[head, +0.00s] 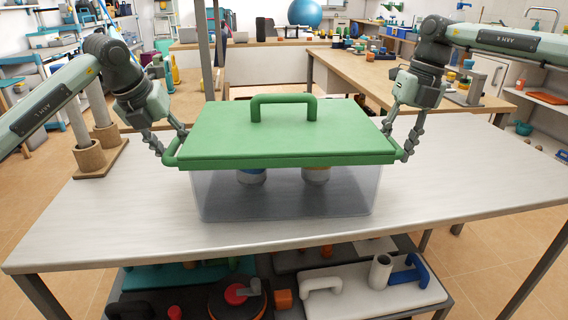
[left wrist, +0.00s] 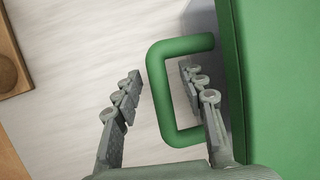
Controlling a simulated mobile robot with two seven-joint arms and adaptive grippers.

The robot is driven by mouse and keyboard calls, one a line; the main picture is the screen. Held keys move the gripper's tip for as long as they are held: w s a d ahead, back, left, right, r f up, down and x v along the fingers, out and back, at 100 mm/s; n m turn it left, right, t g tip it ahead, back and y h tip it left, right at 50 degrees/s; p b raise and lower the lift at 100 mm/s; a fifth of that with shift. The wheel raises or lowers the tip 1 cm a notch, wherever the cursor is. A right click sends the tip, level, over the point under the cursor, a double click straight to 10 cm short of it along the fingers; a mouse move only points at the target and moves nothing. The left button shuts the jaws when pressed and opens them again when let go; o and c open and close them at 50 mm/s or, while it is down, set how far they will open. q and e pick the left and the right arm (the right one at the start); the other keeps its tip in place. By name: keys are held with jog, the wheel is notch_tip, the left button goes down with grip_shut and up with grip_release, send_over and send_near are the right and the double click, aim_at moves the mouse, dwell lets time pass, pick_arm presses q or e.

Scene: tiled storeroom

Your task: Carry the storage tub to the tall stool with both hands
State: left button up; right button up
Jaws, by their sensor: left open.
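The storage tub (head: 215,200) has a clear body and a green lid with an arched top handle (head: 283,98). It stands on the pale table, with a few items showing inside. My left gripper (head: 172,148) is at its left side handle. In the left wrist view the open fingers (left wrist: 160,88) straddle the green side handle (left wrist: 157,95), one outside and one inside the loop. My right gripper (head: 405,155) is at the tub's right side; its fingertips are partly hidden, and I cannot tell how it grips. I cannot single out the tall stool.
The pale table (head: 120,215) is bare in front of the tub and to its right. Wooden-based posts (head: 100,155) stand at its left. A lower shelf holds several items, including a white board (head: 350,295). Wooden benches (head: 350,68) stand behind.

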pick_arm(q)
grip_shut()
pick_arm(e)
grip_shut()
